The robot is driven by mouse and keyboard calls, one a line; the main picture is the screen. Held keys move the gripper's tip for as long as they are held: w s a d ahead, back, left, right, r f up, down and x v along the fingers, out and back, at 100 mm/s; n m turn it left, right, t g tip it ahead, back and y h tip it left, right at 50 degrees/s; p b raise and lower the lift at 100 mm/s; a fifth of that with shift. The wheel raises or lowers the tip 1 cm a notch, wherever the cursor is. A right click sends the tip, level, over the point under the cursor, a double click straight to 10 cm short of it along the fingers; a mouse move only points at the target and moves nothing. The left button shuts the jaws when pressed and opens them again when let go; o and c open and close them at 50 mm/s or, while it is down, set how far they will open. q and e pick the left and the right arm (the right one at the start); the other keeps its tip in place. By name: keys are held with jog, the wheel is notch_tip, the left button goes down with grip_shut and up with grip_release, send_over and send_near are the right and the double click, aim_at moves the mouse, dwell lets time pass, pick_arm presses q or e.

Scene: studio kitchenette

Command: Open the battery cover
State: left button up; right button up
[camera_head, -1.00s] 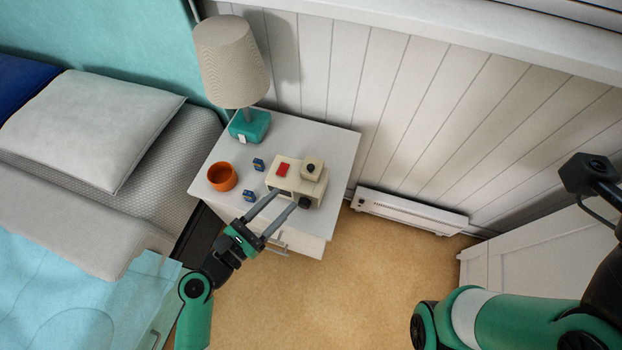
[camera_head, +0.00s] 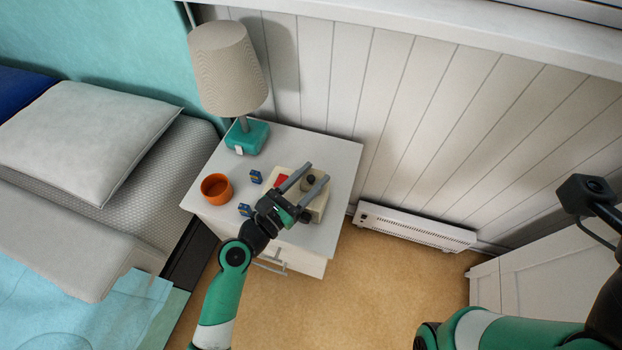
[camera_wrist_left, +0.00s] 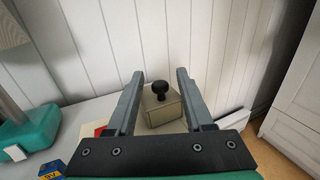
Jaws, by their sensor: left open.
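A cream boxy device (camera_head: 318,207) with a red patch (camera_head: 282,181) and a dark round knob (camera_head: 308,184) sits on the white nightstand (camera_head: 335,160). My left gripper (camera_head: 308,173) is open above it and hides much of it. In the left wrist view, the cream block with the black knob (camera_wrist_left: 160,88) shows between and beyond the two open fingers (camera_wrist_left: 158,80), apart from them. I cannot make out a battery cover. Two small blue battery-like items (camera_head: 256,177) (camera_head: 245,210) lie beside the device. My right gripper is not in view.
An orange cup (camera_head: 216,188) stands at the nightstand's left side. A lamp with a teal base (camera_head: 247,138) stands at its back. The bed (camera_head: 90,140) is to the left, a white heater (camera_head: 415,228) to the right by the wall.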

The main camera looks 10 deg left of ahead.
pick_arm(q)
grip_shut()
dwell(1.4)
